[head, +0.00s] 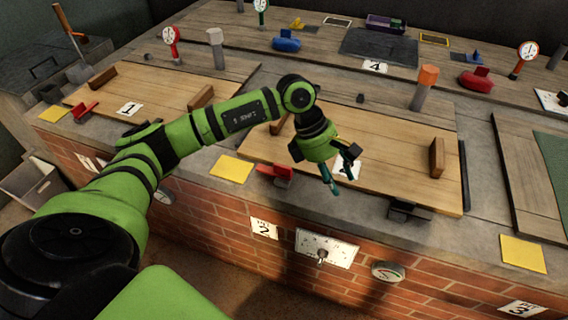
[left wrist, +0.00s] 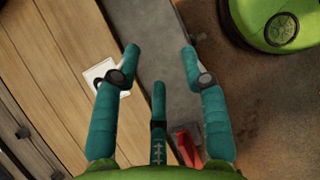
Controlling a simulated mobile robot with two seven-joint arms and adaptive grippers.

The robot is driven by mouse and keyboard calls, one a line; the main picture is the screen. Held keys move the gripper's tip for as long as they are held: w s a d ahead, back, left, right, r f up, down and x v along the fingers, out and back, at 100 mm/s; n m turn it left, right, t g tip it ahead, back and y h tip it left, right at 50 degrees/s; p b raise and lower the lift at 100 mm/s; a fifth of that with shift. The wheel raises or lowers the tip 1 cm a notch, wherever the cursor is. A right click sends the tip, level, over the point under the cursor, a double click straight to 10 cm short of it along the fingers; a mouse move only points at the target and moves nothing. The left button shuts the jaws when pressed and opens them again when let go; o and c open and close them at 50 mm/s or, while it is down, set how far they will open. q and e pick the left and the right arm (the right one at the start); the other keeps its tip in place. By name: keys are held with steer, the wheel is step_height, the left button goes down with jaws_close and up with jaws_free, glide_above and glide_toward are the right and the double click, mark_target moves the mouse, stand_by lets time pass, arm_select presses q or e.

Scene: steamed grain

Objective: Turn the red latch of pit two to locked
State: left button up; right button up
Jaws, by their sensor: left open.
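The red latch of pit two (head: 277,172) sits at the front edge of the middle wooden lid (head: 390,150), near its left corner. In the left wrist view the red latch (left wrist: 187,145) shows low, between the middle and right fingers, partly hidden. My left gripper (head: 339,174) is open and empty, with its teal fingers spread. It hangs over the lid's front edge, right of the latch and apart from it in the head view. The lid's white number card (head: 347,168) is partly hidden behind the fingers; it also shows in the left wrist view (left wrist: 101,76). My right gripper is not seen.
A wooden handle block (head: 437,157) stands on the lid. A dark bracket (head: 408,211) sits at its front right. Lid one (head: 150,98) has another red latch (head: 85,112). Yellow pads (head: 231,169) lie on the ledge. A dial (head: 388,271) is on the brick front.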

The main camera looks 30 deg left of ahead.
mark_target(283, 165)
arm_select(q)
steer(key=a+y, duration=0.2)
steer(key=a, duration=0.2)
steer(key=a+r+y, duration=0.1)
steer(key=a+y, duration=0.1)
steer(key=a, duration=0.3)
steer(key=a+g+y, duration=0.1)
steer(key=a, duration=0.4)
steer(key=shift+w+a+r+y, duration=0.15)
steer(key=shift+r+y, duration=0.1)
steer(key=shift+y, duration=0.15)
step_height(283, 165, down, 7)
steer(key=shift+r, duration=0.1)
jaws_close()
